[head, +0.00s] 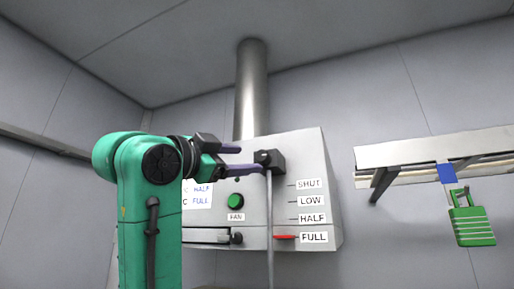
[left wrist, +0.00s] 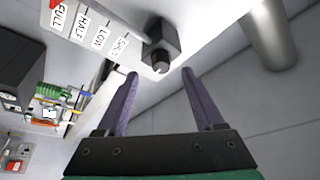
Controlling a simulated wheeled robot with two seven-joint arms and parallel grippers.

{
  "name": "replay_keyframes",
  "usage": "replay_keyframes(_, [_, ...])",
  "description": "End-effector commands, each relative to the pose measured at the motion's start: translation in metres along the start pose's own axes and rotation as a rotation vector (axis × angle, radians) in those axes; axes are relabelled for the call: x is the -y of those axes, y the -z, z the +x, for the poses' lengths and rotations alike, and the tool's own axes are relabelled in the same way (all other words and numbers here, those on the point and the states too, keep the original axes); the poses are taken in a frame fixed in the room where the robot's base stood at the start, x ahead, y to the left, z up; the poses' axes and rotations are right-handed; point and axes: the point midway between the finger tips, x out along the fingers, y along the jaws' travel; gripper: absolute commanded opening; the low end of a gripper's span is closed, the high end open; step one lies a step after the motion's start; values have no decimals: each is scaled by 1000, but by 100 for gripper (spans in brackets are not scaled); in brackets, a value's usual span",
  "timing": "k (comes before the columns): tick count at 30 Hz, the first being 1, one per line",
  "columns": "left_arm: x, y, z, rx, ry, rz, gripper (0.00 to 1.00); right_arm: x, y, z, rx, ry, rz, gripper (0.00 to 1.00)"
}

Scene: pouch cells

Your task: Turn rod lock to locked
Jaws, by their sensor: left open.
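The rod lock is a black block with a round knob (head: 269,159) at the top of a thin vertical rod (head: 270,215) on the front of a grey panel box (head: 310,150). In the left wrist view the lock's knob (left wrist: 161,66) faces me. My left gripper (head: 247,158) is open, its purple fingers pointing at the lock from the left. In the left wrist view the gripper (left wrist: 160,72) has its fingertips on either side of the knob's line; I cannot tell whether they touch it. The knob's lock mark is too small to read. My right gripper is not in view.
The panel has labels SHUT, LOW, HALF and FULL, with a red pointer (head: 285,237) at FULL. A green FAN button (head: 236,201) is left of the rod. A metal duct (head: 250,90) rises behind. A green padlock-shaped tag (head: 472,225) hangs from a rail (head: 430,150) at right.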

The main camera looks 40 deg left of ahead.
Motion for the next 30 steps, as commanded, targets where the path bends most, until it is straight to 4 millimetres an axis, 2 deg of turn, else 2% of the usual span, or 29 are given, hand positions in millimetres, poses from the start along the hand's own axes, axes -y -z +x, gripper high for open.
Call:
replay_keyframes(1, [5, 4, 15, 3, -3, 0, 70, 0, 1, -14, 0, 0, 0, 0])
replay_keyframes(6, [3, 3, 47, 1, -1, -1, 70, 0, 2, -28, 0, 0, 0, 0])
replay_keyframes(9, [1, 1, 55, 0, 0, -1, 70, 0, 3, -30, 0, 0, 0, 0])
replay_keyframes(16, [0, 0, 56, -1, 1, 0, 70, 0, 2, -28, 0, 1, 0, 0])
replay_keyframes(17, [0, 0, 56, -1, 1, 0, 66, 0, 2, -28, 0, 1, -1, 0])
replay_keyframes(18, [0, 0, 56, -1, 1, 0, 50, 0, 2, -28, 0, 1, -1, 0])
replay_keyframes(22, [0, 0, 56, -1, 1, 0, 1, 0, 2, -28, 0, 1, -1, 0])
replay_keyframes(30, [-1, 0, 55, -1, 5, -10, 0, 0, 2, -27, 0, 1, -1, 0])
